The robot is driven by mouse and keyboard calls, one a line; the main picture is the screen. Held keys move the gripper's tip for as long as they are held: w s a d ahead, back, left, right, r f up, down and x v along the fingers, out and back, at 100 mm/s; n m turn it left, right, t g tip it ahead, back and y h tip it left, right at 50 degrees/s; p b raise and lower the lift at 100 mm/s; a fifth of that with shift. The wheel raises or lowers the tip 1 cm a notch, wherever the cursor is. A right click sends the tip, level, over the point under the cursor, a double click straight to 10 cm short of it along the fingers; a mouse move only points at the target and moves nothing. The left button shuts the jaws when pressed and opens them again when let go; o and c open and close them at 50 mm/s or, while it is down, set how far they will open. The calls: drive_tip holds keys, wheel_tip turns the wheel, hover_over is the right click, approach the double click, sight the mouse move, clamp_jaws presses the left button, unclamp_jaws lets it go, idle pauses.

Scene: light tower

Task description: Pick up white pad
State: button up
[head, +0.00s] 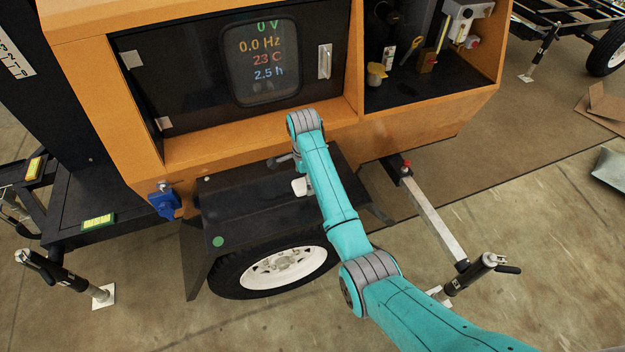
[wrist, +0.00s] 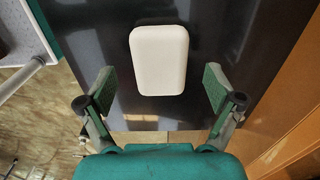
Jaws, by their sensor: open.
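The white pad (wrist: 158,60) is a rounded white block on a dark, glossy surface in the wrist view. In the head view the white pad (head: 300,187) shows on the black fender (head: 245,213) above the wheel, partly hidden by my arm. My gripper (wrist: 160,86) is open and empty, with its two green-padded fingers apart. In the wrist view the pad appears between and beyond the fingertips, apart from both. The head view mostly hides my gripper behind my arm.
The orange cabinet (head: 230,143) with a lit display (head: 267,60) rises behind the fender. An open compartment (head: 425,90) with small items is at its right. A blue part (head: 164,203) hangs at the left. An outrigger bar (head: 434,215) extends at the right.

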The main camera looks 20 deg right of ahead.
drive_tip(key=shift+a+f, duration=0.15)
drive_tip(key=shift+f, duration=0.7)
drive_tip(key=c, duration=1.1)
drive_tip(key=shift+c, duration=0.2)
drive_tip(key=shift+r, duration=0.1)
